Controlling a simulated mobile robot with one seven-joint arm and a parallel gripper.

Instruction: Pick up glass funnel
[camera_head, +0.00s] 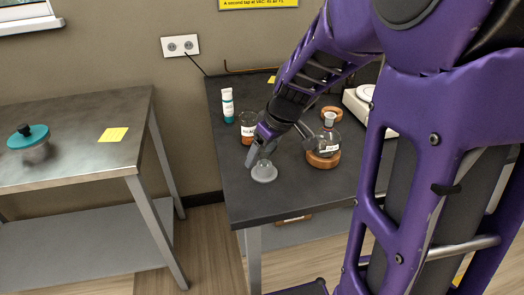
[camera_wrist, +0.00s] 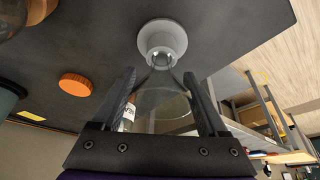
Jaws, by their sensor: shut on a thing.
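The glass funnel (camera_head: 264,172) is a pale, translucent piece near the front left edge of the dark table. Its wide rim faces down, on or just above the table top; I cannot tell which. My gripper (camera_head: 258,154) comes down to it from above and is shut on its narrow upper part. In the wrist view the funnel's whitish round rim (camera_wrist: 162,38) lies just beyond the fingertips. My gripper (camera_wrist: 161,78) has a finger on either side of a clear glass shape. The exact contact with the glass is hard to see.
A flask on a cork ring (camera_head: 323,158) stands right of the funnel. An empty cork ring (camera_wrist: 75,84) and a balance (camera_head: 361,104) are farther right. A gap separates the left table (camera_head: 75,150).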

